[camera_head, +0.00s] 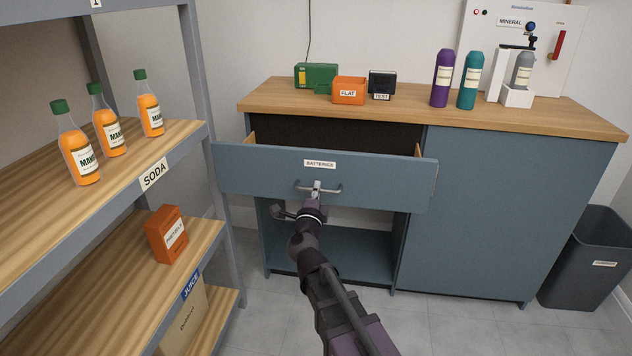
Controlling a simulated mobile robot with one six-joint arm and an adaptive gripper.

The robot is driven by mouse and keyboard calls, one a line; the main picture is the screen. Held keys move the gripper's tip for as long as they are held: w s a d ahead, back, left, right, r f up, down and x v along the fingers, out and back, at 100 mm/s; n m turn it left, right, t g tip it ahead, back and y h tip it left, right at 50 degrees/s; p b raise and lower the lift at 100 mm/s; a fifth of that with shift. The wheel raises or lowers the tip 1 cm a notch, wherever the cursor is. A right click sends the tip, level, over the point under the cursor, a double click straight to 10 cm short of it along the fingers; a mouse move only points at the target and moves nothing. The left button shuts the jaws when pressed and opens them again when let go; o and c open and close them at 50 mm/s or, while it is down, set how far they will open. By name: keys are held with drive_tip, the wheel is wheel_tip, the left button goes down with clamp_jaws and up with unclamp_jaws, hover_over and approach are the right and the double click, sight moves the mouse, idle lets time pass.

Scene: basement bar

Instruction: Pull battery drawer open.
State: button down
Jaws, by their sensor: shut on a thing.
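The battery drawer (380,174) is a blue-grey front with a white "BATTERIES" label, at the upper left of the cabinet. It stands pulled out from the cabinet, with its wooden sides showing behind the front. The drawer's inside is mostly hidden from this angle. A grey metal bar handle (333,189) sits at the middle of the front. My gripper (317,188) is shut on the handle, reaching it from below and in front.
The cabinet's wooden top (400,115) holds a green box (317,74), an orange "FLAT" box (349,91), a tester (382,84) and bottles. A shelf rack (190,60) stands close on the left. A dark bin (588,258) stands at the right.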

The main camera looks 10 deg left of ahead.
drive_tip(key=shift+s+d, duration=0.1)
drive_tip(key=shift+s, duration=0.7)
drive_tip(key=c, duration=0.7)
unclamp_jaws()
